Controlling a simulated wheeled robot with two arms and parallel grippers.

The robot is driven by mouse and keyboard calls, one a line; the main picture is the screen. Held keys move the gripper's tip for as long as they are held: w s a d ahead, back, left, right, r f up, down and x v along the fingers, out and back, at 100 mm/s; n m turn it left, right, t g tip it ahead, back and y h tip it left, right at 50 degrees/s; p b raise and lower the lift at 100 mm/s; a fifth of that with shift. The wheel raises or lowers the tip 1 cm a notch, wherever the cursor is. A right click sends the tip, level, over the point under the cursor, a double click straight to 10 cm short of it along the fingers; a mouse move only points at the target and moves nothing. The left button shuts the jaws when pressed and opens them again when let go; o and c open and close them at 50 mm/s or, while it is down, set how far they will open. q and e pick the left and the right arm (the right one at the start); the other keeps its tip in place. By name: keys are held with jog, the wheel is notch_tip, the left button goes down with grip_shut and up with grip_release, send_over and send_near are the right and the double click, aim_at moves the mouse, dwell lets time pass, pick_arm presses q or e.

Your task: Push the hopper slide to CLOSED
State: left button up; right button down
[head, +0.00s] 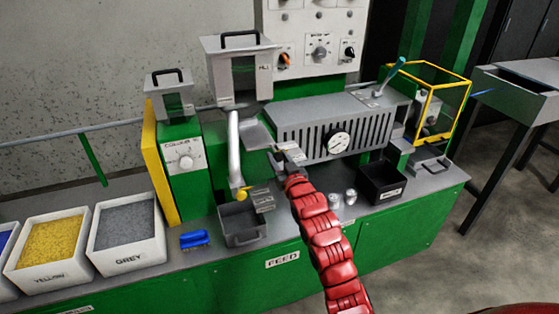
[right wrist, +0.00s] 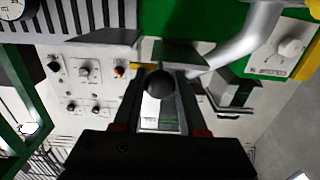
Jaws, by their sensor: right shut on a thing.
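The large grey hopper (head: 220,82) with a black handle stands at the back, with a silver pipe (head: 234,140) running down from it. A grey plate (head: 257,134), which looks like the hopper slide, juts out beside the hopper's base toward the machine. My right gripper (head: 283,157), on a red arm, is just in front of this plate. In the right wrist view its fingers are shut on a round black knob (right wrist: 160,83), with the grey plate (right wrist: 182,54) just beyond. I cannot read any CLOSED marking. My left gripper is out of view.
A slotted grey machine housing (head: 345,125) with a dial is close on the right. A grey bin (head: 240,224) stands below the pipe. A black box (head: 382,182) and shiny metal pieces (head: 350,196) are right of my arm. A blue item (head: 194,239) lies front left.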

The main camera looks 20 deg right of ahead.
aim_at(272, 146)
jog(key=w+b, duration=0.3)
jog(key=w, duration=0.2)
jog(key=shift+w+a+b, duration=0.1)
jog(key=shift+w+b, duration=0.1)
jog(key=shift+b, duration=0.15)
jog(key=shift+r, duration=0.15)
jog(key=c, duration=0.7)
grip_release()
jog(key=shift+o, duration=1.2)
jog(key=shift+w, duration=0.2)
jog(key=shift+s, duration=0.15)
jog(key=s, duration=1.7)
jog(key=shift+s+d+b, duration=0.15)
jog(key=shift+d+b, duration=0.15)
jog(key=shift+b, duration=0.15)
